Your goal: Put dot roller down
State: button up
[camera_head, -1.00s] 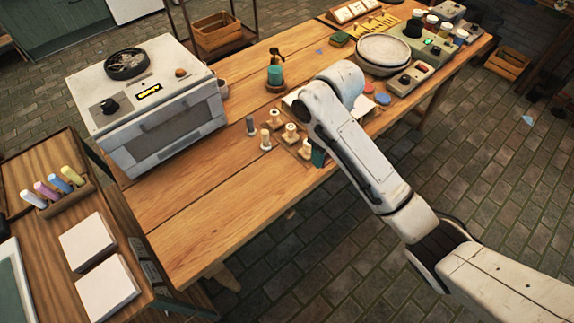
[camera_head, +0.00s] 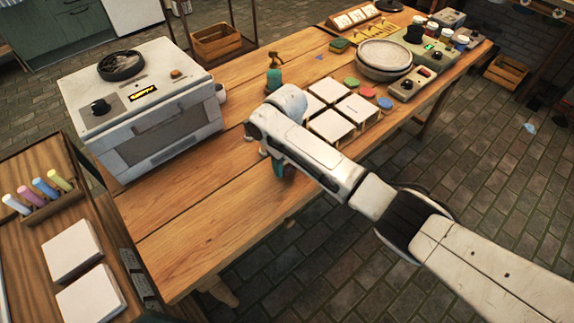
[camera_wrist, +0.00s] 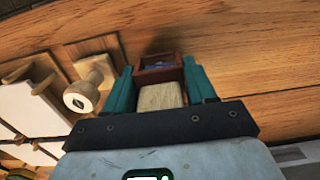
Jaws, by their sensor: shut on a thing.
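In the wrist view the dot roller shows as a pale wooden handle (camera_wrist: 160,97) with a red-brown frame and a dark blue part inside it. My gripper (camera_wrist: 162,80) has its teal fingers shut on this handle. The roller is close above the wooden table; whether it touches cannot be told. Beside it, to the left, another wooden-handled tool (camera_wrist: 90,85) stands at a wooden holder (camera_wrist: 80,50). In the head view my gripper (camera_head: 277,168) points down near the table's front edge, and my arm hides the held roller and most of the tool holder.
White tiles (camera_head: 358,107) in wooden frames lie right of my gripper, with coloured discs (camera_head: 367,92) behind them. A stack of plates (camera_head: 383,52) stands farther right. A white oven (camera_head: 150,105) is at left. The table (camera_head: 190,210) is bare between oven and gripper.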

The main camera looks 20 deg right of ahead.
jog(key=shift+f, duration=0.5)
jog(key=shift+f, duration=0.1)
jog(key=shift+f, duration=0.35)
jog(key=shift+s+f+b, duration=0.15)
jog(key=shift+f+b, duration=0.15)
jog(key=shift+c, duration=1.2)
jog(key=o, duration=1.1)
jog(key=shift+o, duration=0.3)
jog(key=r, duration=0.9)
jog(key=r+p, duration=0.1)
jog(key=r, duration=0.3)
jog(key=shift+w+r, duration=0.25)
